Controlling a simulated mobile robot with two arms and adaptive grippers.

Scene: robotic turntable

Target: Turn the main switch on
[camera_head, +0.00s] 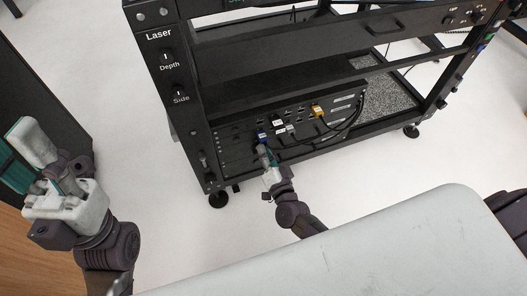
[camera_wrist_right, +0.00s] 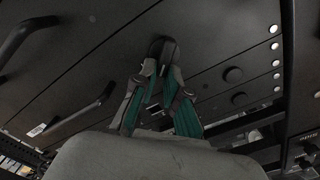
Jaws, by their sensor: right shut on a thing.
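My right gripper (camera_head: 265,158) is at the lower front panel of the black rack, below the row of plugs. In the right wrist view my right gripper (camera_wrist_right: 155,75) has its two green-padded fingers closed together on a round black knob (camera_wrist_right: 163,47) on the dark panel. No label on this knob is readable, and the fingers hide part of it. In the head view the knob is hidden by the gripper. My left gripper (camera_head: 40,160) is at the far left, away from the rack, with its fingers up; its opening is unclear.
The black rack (camera_head: 325,60) has a post with Laser, Depth and Side knobs (camera_head: 168,75). Cables with blue, white and yellow plugs (camera_head: 317,110) sit beside my right gripper. The wrist view shows panel handles (camera_wrist_right: 85,110) and another round knob (camera_wrist_right: 234,75). White floor (camera_head: 170,215) is clear between my arms.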

